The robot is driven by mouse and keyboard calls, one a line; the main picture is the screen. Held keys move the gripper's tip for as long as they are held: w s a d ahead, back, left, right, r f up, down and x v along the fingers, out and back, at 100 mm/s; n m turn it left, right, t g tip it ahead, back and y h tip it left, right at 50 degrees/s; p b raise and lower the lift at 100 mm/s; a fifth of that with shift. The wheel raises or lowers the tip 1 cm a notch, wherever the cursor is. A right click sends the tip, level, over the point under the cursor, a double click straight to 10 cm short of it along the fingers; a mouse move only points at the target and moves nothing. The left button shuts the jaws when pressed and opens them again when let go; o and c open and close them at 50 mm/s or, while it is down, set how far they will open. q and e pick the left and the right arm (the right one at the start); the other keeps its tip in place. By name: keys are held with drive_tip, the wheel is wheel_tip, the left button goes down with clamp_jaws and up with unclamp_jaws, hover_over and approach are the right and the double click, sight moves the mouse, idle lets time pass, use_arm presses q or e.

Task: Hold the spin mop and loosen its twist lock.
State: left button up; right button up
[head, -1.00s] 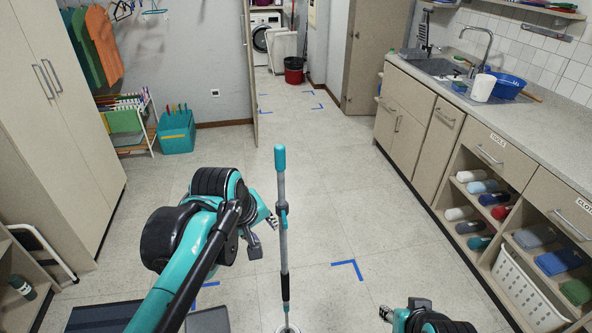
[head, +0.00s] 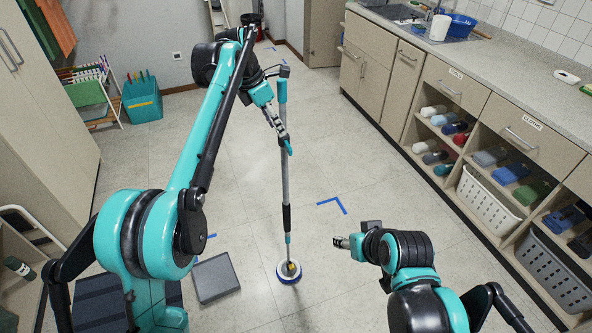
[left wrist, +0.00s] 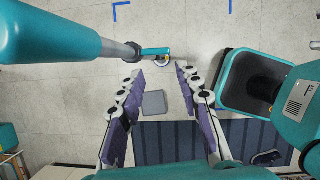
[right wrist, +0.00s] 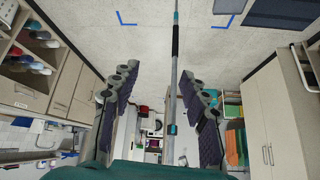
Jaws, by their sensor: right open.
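The spin mop stands upright on the floor in the head view, with a teal upper handle (head: 282,92), a grey pole (head: 285,180) and a round white-and-blue head (head: 289,272). A teal collar, seemingly the twist lock (head: 287,147), sits partway down the pole. My left gripper (head: 277,128) is beside the pole just above this collar. Its fingers are open and empty in the left wrist view (left wrist: 161,78), with the mop handle left of them. My right gripper (head: 339,242) is open, right of and apart from the pole; the pole appears between its fingers (right wrist: 158,73) in the right wrist view.
A counter with cubbies (head: 455,160) runs along the right. A cabinet (head: 45,130) and a teal box (head: 142,98) are on the left. A flat grey plate (head: 215,277) lies left of the mop head. The floor around the mop is mostly clear.

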drive_tip(key=w+a+f+n+t+y, duration=0.1)
drive_tip(key=w+a+n+y, duration=0.3)
drive_tip(key=w, duration=0.7)
drive_tip(key=w+a+f+n+t+y, duration=0.1)
drive_tip(key=w+a+y, duration=0.3)
drive_tip(key=w, duration=0.7)
drive_tip(key=n+t+y, duration=0.1)
drive_tip(key=n, duration=0.1)
approach(285, 173)
wheel_tip(285, 173, up, 2)
drive_tip(key=a, duration=0.2)
wheel_tip(285, 173, down, 6)
drive_tip(key=w+n+t+y, duration=0.1)
drive_tip(key=w+t+y, duration=0.1)
drive_tip(key=t, duration=0.1)
drive_tip(key=shift+f+x, duration=0.15)
drive_tip(key=shift+x, duration=1.75)
drive_tip(key=shift+f+x, duration=0.1)
drive_tip(key=shift+x, duration=1.8)
drive_tip(key=shift+w+d, duration=0.2)
drive_tip(key=shift+d, duration=0.05)
